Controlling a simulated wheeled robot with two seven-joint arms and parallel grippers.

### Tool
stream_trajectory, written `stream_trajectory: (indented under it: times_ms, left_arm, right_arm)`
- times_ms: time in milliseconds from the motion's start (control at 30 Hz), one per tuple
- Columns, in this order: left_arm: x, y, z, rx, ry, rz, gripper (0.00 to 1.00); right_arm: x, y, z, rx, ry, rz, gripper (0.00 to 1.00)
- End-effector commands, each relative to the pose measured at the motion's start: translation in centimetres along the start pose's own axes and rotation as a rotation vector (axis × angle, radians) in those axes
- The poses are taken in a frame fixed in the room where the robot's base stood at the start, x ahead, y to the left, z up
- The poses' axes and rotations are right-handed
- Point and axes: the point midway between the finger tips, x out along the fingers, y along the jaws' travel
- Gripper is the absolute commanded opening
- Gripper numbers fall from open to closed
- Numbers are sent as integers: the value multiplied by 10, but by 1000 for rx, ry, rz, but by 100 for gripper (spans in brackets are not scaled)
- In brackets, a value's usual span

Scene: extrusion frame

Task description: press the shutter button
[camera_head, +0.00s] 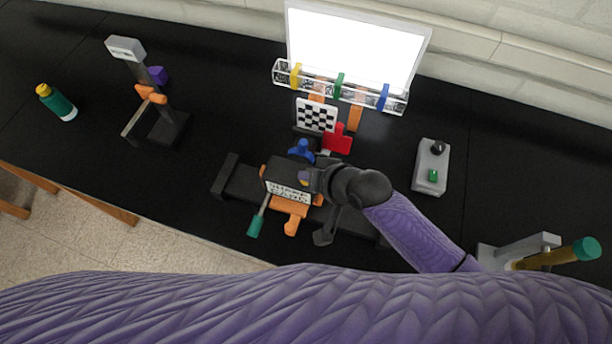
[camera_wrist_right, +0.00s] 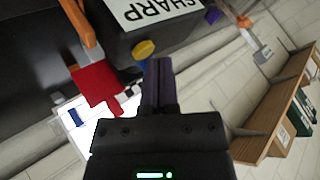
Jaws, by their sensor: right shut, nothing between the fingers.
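A dark box-shaped device with a white lettered label (camera_head: 288,192) sits on the black rail assembly at the table's centre. Its label reads "SHARP" in the right wrist view (camera_wrist_right: 155,8). A round yellow button (camera_wrist_right: 144,49) sticks out from the device, partly hidden by my gripper in the head view (camera_head: 304,177). My right gripper (camera_head: 308,178) is shut and empty, with its dark purple fingertips (camera_wrist_right: 159,66) right beside the yellow button. I cannot tell whether they touch it. My left gripper is not in view.
A grey box with a black knob and green button (camera_head: 433,174) stands at right. Behind the device are a red piece (camera_head: 337,139), a checkered card (camera_head: 316,115) and a bright panel (camera_head: 355,50) with coloured clips.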

Motion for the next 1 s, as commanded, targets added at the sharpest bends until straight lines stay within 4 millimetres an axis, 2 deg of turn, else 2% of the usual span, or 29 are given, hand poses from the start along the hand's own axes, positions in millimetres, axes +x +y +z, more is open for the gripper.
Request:
stream_trajectory:
  times_ms: [1000]
  left_arm:
    - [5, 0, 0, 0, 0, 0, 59]
  right_arm:
    - [6, 4, 4, 0, -1, 1, 0]
